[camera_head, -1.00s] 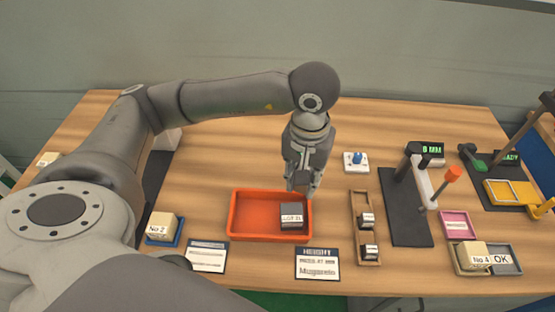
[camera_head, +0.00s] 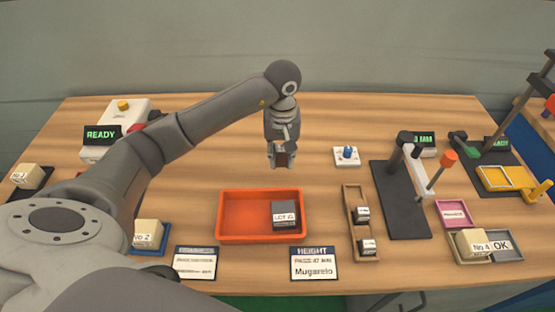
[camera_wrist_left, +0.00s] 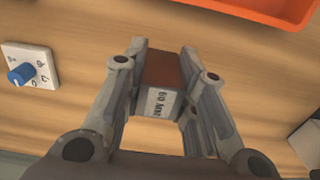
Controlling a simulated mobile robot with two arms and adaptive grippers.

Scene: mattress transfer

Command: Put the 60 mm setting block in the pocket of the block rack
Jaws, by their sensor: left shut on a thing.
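My left gripper (camera_head: 282,160) is shut on the 60 mm setting block (camera_wrist_left: 163,80), a small dark block with a reddish-brown face. Its white label reads 60 MM in the left wrist view, and both fingers flank it. In the head view the block is a small dark shape between the fingertips, behind the orange tray. The wooden block rack (camera_head: 351,196) stands right of the tray. Two labelled dark blocks (camera_head: 362,214) sit in its middle and near parts; its far part looks empty. My right gripper is not in view.
The orange tray (camera_head: 222,232) holds a dark labelled block (camera_head: 284,214). A white plate with a blue knob (camera_head: 347,154) lies behind the rack. A black-based gauge stand (camera_head: 402,205) stands close on the rack's right. The table behind the tray is mostly clear.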

